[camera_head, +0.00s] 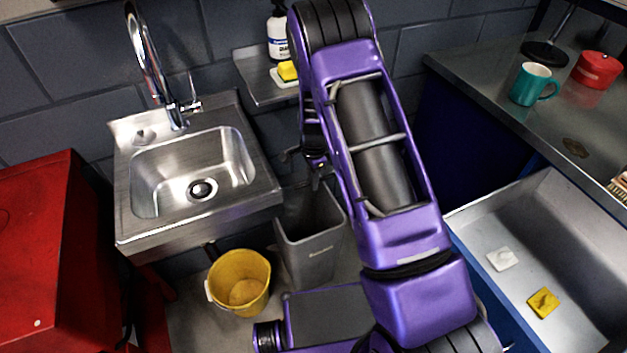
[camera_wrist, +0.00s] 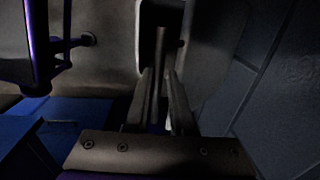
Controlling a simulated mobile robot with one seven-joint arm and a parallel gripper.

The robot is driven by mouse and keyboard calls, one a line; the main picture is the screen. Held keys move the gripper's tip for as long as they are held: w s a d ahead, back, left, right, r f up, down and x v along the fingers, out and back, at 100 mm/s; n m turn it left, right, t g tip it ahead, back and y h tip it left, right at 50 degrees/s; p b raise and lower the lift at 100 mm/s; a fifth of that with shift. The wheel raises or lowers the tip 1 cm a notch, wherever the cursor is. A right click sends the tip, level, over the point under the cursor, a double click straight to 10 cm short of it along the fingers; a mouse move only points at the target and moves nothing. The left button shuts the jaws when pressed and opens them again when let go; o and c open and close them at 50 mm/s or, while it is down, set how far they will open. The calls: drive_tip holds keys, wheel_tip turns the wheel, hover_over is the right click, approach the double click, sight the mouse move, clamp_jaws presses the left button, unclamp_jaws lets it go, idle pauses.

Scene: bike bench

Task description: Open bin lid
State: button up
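The grey bin (camera_head: 308,255) stands on the floor beside the sink, left of my arm. Its dark opening shows at the top, partly behind my arm. I cannot make out the lid's position clearly. My gripper (camera_head: 318,170) is above the bin's back rim, mostly hidden by my forearm. In the wrist view, my gripper's two fingers (camera_wrist: 161,82) point up the picture and lean towards each other. A thin dark bar (camera_wrist: 160,55) stands between them, in front of a dark, pale-edged panel. Shadow hides whether the fingers touch the bar.
A steel sink (camera_head: 262,192) with a tap is to the left. A yellow bucket (camera_head: 240,283) stands left of the bin. A small shelf (camera_head: 258,86) holds a soap bottle (camera_head: 279,35). A red cabinet (camera_head: 35,250) and a steel trough (camera_head: 570,250) flank the area.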

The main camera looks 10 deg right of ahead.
drive_tip(key=shift+o, duration=1.2)
drive_tip(key=shift+w+f, duration=0.1)
drive_tip(key=shift+f, duration=0.05)
drive_tip(key=shift+o, duration=0.6)
wheel_tip(320, 180, up, 18)
drive_tip(key=s+p, duration=0.1)
drive_tip(key=shift+s+d+f, duration=0.15)
drive_tip(key=shift+f, duration=0.1)
drive_tip(key=shift+c, duration=0.3)
